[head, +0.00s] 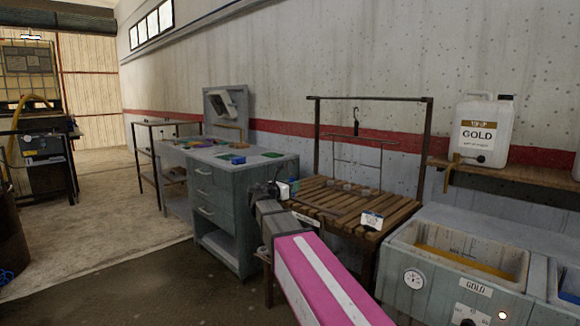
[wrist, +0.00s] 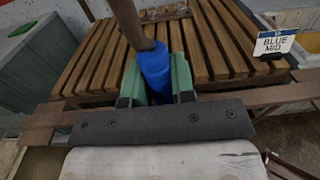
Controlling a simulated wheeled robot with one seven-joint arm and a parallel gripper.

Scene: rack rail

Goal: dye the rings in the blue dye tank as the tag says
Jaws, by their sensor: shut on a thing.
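My gripper (wrist: 158,80) has green fingers shut on a blue sleeve (wrist: 156,70) at the end of a brown rod (wrist: 125,20). What the rod belongs to is unclear. In the head view my gripper (head: 275,190) is small, left of the slatted bench; the blue sleeve is not clear there. A wire carrier (head: 357,138) hangs from a hook, with several small greyish rings (head: 362,189) low on it, near the slats. The tag (wrist: 274,43) on the bench's right front reads "BLUE MID". A tank with blue liquid (head: 569,297) is cut off at the right edge.
The slatted bench (head: 330,208) stands under a metal frame (head: 428,130). The gold tank (head: 462,262) is right of it, below a white GOLD jug (head: 483,130) on a shelf. A grey drawer cabinet (head: 225,200) stands left. Open floor (head: 90,235) lies farther left.

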